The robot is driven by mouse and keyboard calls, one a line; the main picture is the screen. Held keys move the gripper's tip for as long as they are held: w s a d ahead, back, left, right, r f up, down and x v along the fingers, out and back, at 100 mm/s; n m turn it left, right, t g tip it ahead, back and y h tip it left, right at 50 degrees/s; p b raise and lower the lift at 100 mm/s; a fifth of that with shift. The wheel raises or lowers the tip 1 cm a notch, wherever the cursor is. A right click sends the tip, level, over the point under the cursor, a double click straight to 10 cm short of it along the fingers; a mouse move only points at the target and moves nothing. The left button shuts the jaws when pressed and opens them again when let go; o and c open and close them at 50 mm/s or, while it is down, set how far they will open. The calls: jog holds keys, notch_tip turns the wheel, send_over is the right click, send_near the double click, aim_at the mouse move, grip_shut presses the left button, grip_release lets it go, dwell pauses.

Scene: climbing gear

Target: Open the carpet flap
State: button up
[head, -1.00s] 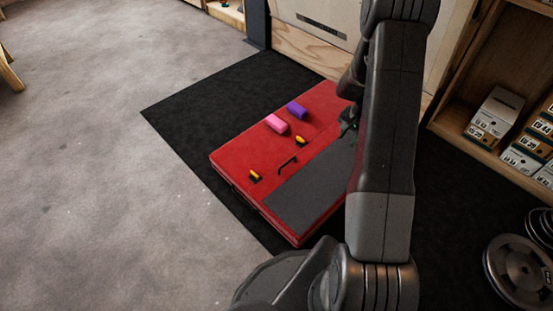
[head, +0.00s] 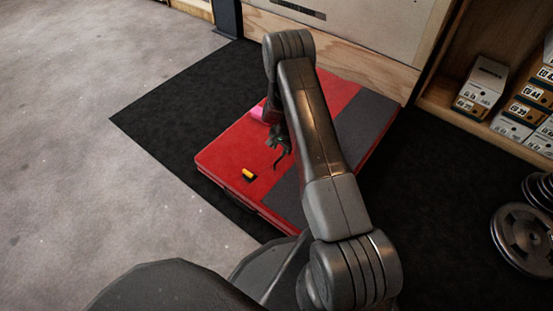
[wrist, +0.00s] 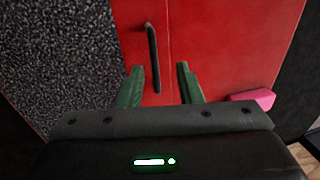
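A red pad (head: 225,158) lies on a black mat, with a grey carpet strip (head: 365,122) along its right side. In the wrist view the carpet (wrist: 60,60) lies flat at the left, beside the red surface. A black bar handle (wrist: 152,50) stands on the red surface near the carpet's edge. My gripper (wrist: 159,69) is open and points at the handle; the handle's near end appears between the two green fingers, with no clear contact. In the head view my gripper (head: 281,152) is over the pad's middle and hides part of it.
A yellow piece (head: 248,175) sits near the pad's front left edge. A pink block (wrist: 253,98) lies on the pad, right of my fingers. Weight plates (head: 525,232) and a shelf of boxes (head: 482,88) are at the right. Grey floor at the left is clear.

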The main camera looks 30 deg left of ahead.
jog(key=f, duration=0.3)
jog(key=a+f+b, duration=0.1)
jog(key=f, duration=0.2)
jog(key=shift+a+f+b, duration=0.1)
jog(key=shift+f+b, duration=0.1)
jog(key=shift+b, duration=0.1)
